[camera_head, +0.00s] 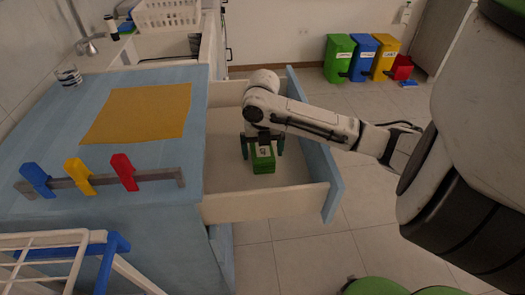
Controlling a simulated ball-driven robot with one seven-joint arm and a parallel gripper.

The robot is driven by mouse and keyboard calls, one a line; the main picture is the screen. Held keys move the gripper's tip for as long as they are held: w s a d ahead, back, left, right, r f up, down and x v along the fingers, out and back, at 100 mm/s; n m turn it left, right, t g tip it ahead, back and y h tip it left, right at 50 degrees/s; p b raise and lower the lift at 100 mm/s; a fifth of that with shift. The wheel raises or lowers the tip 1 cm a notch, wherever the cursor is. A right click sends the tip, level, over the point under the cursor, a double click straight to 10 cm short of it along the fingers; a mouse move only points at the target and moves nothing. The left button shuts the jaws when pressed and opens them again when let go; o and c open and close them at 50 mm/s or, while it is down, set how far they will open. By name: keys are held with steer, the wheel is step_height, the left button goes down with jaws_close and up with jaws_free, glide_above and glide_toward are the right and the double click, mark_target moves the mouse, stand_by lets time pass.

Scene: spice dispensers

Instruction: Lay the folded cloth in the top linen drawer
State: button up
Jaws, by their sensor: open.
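The top drawer (222,209) of the blue cabinet is pulled open and its pale inside shows. A small green block-like item (263,167) with a white and red marked top is in the drawer area; I cannot tell for sure whether it is the folded cloth. My gripper (262,150) points down over the drawer, open, with one dark finger on each side of the green item. I cannot tell whether the fingers touch it. A flat yellow-orange cloth or mat (137,113) lies on the blue countertop (200,120), left of the drawer.
A rail (155,180) with blue, yellow and red clips crosses the counter front. A glass (69,75) stands near the sink. A white rack (50,250) is at the lower left. Coloured bins (340,57) stand at the back. Green round things (378,287) are at the bottom. Floor right of the drawer is clear.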

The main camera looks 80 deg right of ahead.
mark_target(263, 149)
step_height(263, 149, up, 11)
steer(key=p, duration=0.1)
steer(key=shift+r, duration=0.15)
